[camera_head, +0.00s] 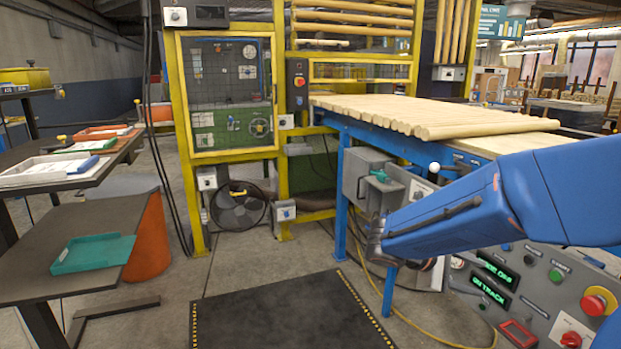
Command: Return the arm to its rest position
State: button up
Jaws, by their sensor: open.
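My blue arm (450,215) reaches in from the right edge, in front of the machine. Its dark grey wrist end (377,240) is at the left tip of the arm, low beside the grey machine housing. I cannot make out any gripper fingers; they are hidden behind the arm or too small to tell. I see nothing held at the wrist end.
A control panel (535,300) with red buttons sits under the arm. Wooden rods (430,118) lie on the blue-framed line behind it. A black floor mat (290,315) is clear. A dark table (60,280) with a teal tray (92,253) stands left. A yellow-framed cage (180,130) stands behind.

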jog(key=s+a+m+t+y, duration=0.1)
jog(key=s+a+m+y, duration=0.2)
jog(key=s, duration=0.3)
jog(key=s+a+f+m+t+y, duration=0.1)
jog(key=s+a+m+y, duration=0.2)
jog(key=s+y, duration=0.2)
jog(key=s+a+m+t+y, duration=0.1)
jog(key=s+a+m+y, duration=0.2)
jog(key=s, duration=0.6)
jog(key=shift+a+f+t+y, duration=0.25)
jog(key=shift+a+t+y, duration=0.1)
jog(key=shift+y, duration=0.55)
